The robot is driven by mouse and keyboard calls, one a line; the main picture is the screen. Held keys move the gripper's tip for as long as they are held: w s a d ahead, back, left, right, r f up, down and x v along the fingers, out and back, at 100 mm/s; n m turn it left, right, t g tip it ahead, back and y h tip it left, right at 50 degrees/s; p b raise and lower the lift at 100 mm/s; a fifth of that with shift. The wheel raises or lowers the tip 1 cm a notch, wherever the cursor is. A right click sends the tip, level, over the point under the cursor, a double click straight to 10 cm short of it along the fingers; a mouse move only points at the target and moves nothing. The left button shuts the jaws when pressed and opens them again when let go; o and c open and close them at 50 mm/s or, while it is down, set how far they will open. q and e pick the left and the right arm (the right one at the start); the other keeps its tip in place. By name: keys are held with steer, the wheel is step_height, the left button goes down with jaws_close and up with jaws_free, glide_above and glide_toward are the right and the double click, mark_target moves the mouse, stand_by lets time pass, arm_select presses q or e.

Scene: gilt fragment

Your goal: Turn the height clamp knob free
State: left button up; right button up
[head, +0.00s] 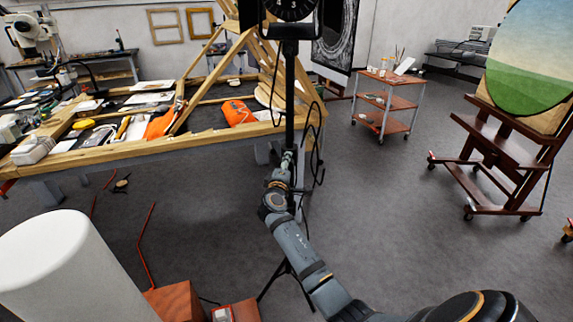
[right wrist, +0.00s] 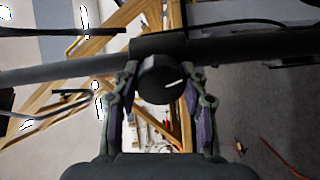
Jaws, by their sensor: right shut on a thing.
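My right gripper (head: 286,166) is at the pole there, and the knob itself is too small to make out. My left gripper is not in view.
A wooden-edged worktable (head: 150,148) with tools and orange cloths stands behind and left of the pole. A dark cable (head: 319,150) hangs beside the pole. A white cylinder (head: 65,270) is at the front left. A trolley (head: 385,100) and an easel (head: 500,150) stand right; grey floor between is clear.

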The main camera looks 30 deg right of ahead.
steer(key=o, duration=1.2)
steer(key=shift+c, duration=0.2)
steer(key=v, duration=1.2)
